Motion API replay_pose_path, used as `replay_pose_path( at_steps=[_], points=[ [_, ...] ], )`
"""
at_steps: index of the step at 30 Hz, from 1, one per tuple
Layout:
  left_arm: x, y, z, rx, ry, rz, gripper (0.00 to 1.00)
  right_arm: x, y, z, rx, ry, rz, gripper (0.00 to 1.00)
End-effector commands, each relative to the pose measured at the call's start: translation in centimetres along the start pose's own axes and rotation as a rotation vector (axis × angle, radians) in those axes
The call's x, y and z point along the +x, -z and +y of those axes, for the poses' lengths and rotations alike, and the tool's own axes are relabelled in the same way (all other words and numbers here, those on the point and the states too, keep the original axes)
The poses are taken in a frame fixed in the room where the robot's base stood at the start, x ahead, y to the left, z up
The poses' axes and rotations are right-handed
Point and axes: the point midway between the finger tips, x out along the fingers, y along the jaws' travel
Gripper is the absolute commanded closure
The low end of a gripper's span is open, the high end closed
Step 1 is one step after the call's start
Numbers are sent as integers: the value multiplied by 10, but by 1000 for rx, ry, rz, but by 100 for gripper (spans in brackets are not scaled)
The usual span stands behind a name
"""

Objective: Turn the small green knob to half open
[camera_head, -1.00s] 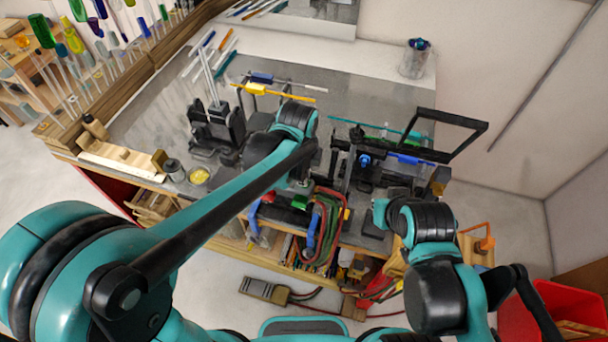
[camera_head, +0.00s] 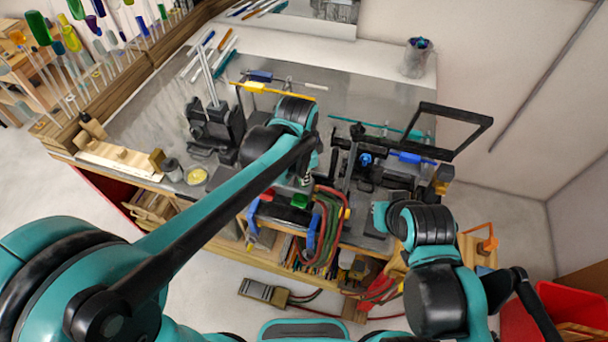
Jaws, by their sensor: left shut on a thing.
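A small green knob (camera_head: 299,201) shows at the front edge of the workbench, beside a red part (camera_head: 266,196) and above blue clamps. My left arm reaches in from the left, and its gripper (camera_head: 305,181) points down at the green knob. The left fingers are small and partly hidden by my wrist, and they are shut at the knob. How far the knob is turned cannot be made out. My right arm is bent at the bench's front right; its fingers are hidden behind its own wrist.
Red and green hoses (camera_head: 328,232) hang just right of the knob. A black burner stand (camera_head: 365,160) and a black-framed panel (camera_head: 451,132) stand to the right. A dark rod holder (camera_head: 215,128) and a yellow dish (camera_head: 197,176) are left. The bench top behind is partly clear.

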Motion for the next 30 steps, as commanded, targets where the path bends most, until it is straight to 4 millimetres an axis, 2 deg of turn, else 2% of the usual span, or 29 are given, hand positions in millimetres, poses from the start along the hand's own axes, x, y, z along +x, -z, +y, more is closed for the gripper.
replay_pose_path(
  at_steps=[21,30],
  points=[
    [0,0,-1,-669,1,2,100,12,-8,0,0,0,0,100],
    [0,0,-1,-879,1,2,100,14,-10,0,0,0,0,100]
  ],
)
